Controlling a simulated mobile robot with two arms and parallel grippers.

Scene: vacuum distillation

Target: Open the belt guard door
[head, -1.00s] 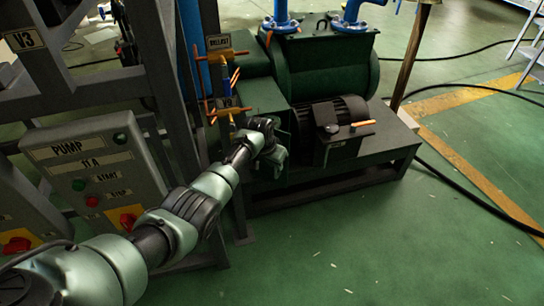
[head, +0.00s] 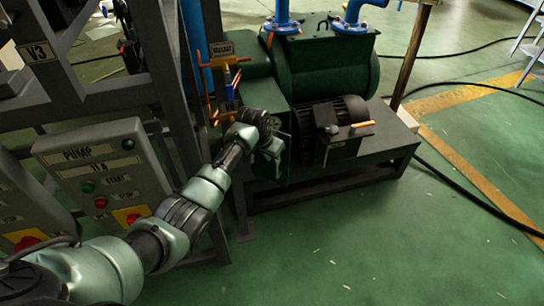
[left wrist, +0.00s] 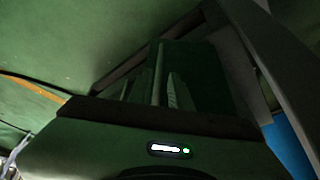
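The green belt guard (head: 266,95) is on the left side of the pump set, beside the dark finned motor (head: 340,118). A flat green panel (head: 283,172), apparently the guard door, stands upright just past my left gripper (head: 273,150). The gripper overlaps the panel, so I cannot tell whether they touch or how far the door is swung. The fingers are too small to read in the head view. The left wrist view is dark, showing the gripper's housing (left wrist: 165,150) with small lights and a dark green surface (left wrist: 200,75) ahead. My right gripper is out of view.
A grey pump control box (head: 100,165) and a dark steel frame (head: 205,130) stand close to my left arm. Copper pipework and a BALLAST sign (head: 221,48) rise behind the wrist. A black cable (head: 470,195) crosses the floor at right. Green floor in front is clear.

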